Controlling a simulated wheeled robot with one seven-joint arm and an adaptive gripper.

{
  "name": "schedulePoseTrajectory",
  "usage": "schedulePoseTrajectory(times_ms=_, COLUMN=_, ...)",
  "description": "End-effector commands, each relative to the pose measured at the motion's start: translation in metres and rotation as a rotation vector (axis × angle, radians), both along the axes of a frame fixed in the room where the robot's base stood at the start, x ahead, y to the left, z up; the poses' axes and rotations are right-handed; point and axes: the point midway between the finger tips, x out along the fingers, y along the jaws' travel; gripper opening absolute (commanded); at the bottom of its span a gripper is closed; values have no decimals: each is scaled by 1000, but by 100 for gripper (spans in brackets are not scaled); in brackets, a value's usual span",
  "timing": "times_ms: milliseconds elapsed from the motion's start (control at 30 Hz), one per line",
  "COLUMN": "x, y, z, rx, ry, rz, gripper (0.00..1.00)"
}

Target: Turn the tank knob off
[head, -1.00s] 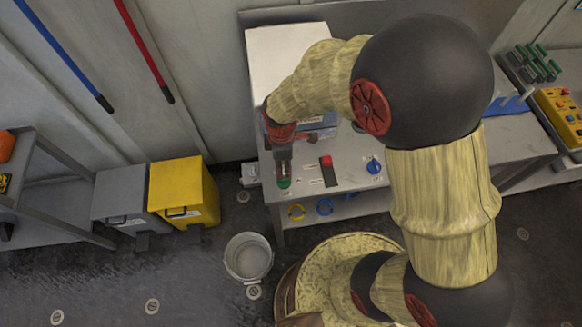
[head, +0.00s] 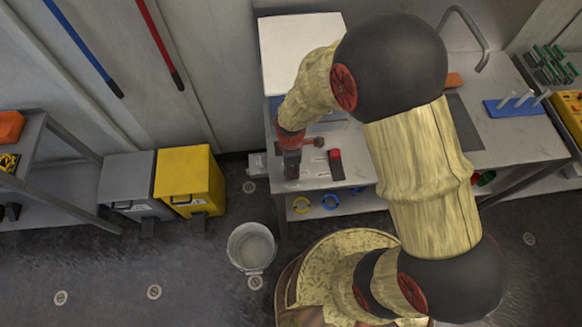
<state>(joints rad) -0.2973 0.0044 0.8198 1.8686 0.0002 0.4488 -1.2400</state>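My gripper (head: 291,172) is at the left front part of the grey bench (head: 352,172), pointing down. Its fingers are small and dark, so I cannot tell whether they are open or shut or touch anything. No knob can be clearly made out at the fingertips; the spot beneath is hidden. A red block on a dark plate (head: 336,164) sits on the bench just right of the gripper. A small reddish-brown part (head: 317,141) lies behind it. I cannot tell which control is the tank knob. My arm covers the middle of the bench.
A white box (head: 300,45) stands at the back. A yellow bin (head: 188,178), a grey bin (head: 127,185) and a white bucket (head: 252,247) are at left. A blue rack (head: 515,105) is at right.

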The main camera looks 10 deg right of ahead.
Motion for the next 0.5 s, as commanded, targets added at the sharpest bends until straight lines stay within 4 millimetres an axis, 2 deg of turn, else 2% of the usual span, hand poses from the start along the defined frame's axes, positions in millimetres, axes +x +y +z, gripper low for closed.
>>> schedulePoseTrajectory(times_ms=133, x=0, y=0, z=0, rx=0, ry=0, rz=0, gripper=28)
schedulePoseTrajectory(times_ms=500, x=0, y=0, z=0, rx=0, ry=0, rz=0, gripper=7)
